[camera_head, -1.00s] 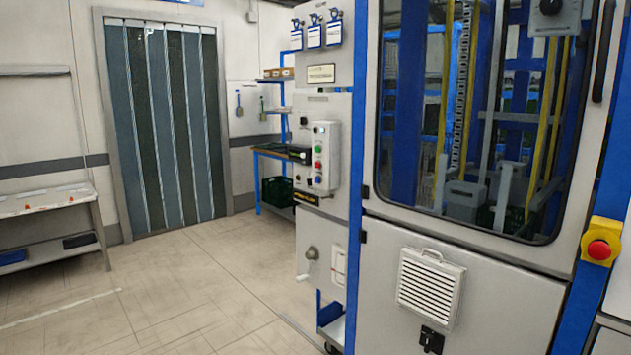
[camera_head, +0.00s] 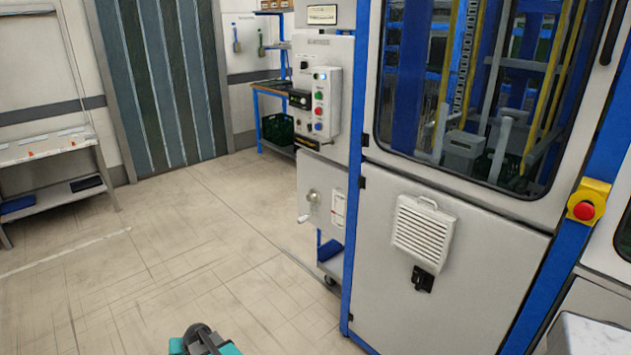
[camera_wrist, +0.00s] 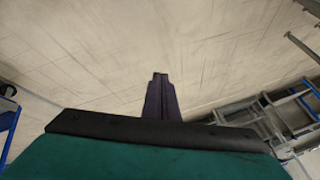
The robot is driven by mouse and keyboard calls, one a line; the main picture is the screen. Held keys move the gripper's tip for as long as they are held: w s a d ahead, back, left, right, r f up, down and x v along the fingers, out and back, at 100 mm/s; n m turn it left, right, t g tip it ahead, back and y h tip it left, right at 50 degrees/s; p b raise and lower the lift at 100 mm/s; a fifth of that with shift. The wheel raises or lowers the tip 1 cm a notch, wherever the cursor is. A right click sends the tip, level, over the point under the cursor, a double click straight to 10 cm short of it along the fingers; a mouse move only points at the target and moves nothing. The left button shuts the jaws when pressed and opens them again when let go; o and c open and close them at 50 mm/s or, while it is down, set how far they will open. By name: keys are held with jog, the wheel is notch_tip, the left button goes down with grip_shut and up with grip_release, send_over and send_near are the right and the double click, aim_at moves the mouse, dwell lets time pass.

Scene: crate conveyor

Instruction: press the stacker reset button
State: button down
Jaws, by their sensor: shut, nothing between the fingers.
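A light grey control box (camera_head: 328,88) is on the side of the grey machine cabinet, near the middle of the head view. Its front carries a column of small controls: a lit bluish-white one (camera_head: 320,76) at the top, a green button (camera_head: 319,96), a red button (camera_head: 318,111) and a further small one below. Their labels are too small to read, so I cannot tell which is the stacker reset. My gripper (camera_wrist: 160,76) shows in the wrist view, shut and empty over pale floor, apart from any button. Teal parts of my arm show at the bottom of the head view.
A red emergency-stop knob (camera_head: 585,211) on a yellow box is on the blue post at right. A crank handle (camera_head: 309,207) sticks out below the control box. A low bench (camera_head: 48,148) stands at left. The floor (camera_head: 170,255) between is clear.

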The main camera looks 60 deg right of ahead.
aim_at(317, 127)
jog(key=w+d+r+m+t+h+p, duration=0.3)
jog(key=d+r+m+h, duration=0.1)
jog(key=d+r, duration=1.1)
jog(key=w+d+r+m+t+h+p, duration=0.2)
jog(key=w+d+r+m+h, duration=0.15)
jog(key=d+r, duration=1.15)
jog(key=s+d+r+m+g+h+p, duration=0.1)
jog(key=s+d+r, duration=0.4)
jog(key=r, duration=0.5)
jog(key=s+d+r+m+h+p, duration=0.2)
jog(key=s+d+r+m+h, duration=0.2)
jog(key=d+r, duration=0.5)
jog(key=s+d+r+m+g+h+p, duration=0.1)
jog(key=s+d+r+m+h, duration=0.2)
jog(key=d+r, duration=0.6)
jog(key=s+r+h, duration=0.1)
jog(key=s+h, duration=0.1)
jog(key=s, duration=0.1)
jog(key=shift+s+r+g+p, duration=0.25)
jog(key=shift+r+g+p, duration=0.05)
jog(key=shift+d+m+h, duration=0.1)
jog(key=shift+m+h, duration=0.15)
jog(key=s+d+b, duration=0.2)
jog(key=d+b, duration=0.4)
jog(key=d, duration=0.2)
jog(key=shift+s, duration=0.35)
